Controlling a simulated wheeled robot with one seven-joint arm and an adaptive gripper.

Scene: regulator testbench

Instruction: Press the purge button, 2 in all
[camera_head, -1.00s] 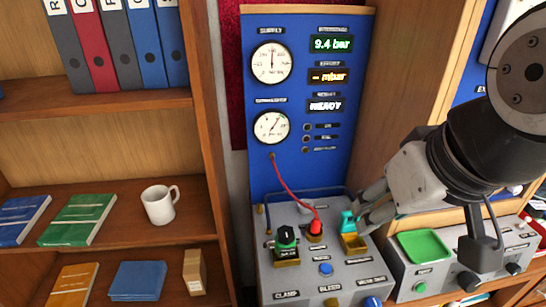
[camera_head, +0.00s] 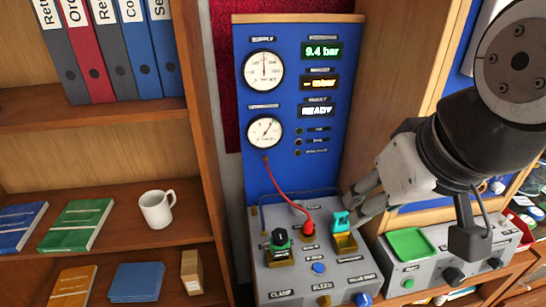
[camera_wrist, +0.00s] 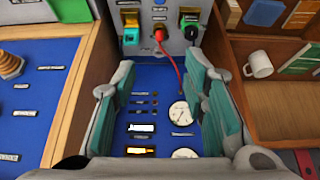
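The grey test bench (camera_head: 280,215) has a blue push button (camera_head: 319,268) in the middle of its sloped top. Its label is too small to read, so I cannot tell whether it is the purge button. A green button (camera_head: 408,283) sits on the separate grey box at right. My gripper (camera_head: 352,204) is above and behind the bench's back right corner, near the teal handle. In the wrist view its two teal-padded fingers (camera_wrist: 160,65) are spread apart with nothing between them. The blue button is at or near that view's top edge.
The bench top carries a teal handle (camera_head: 341,222), a red plug (camera_head: 309,231) with a red hose, and a green-black knob (camera_head: 280,240). A blue gauge panel (camera_head: 300,180) stands behind. A green tray (camera_head: 411,244) lies at right. Shelves with a mug (camera_head: 156,209) are at left.

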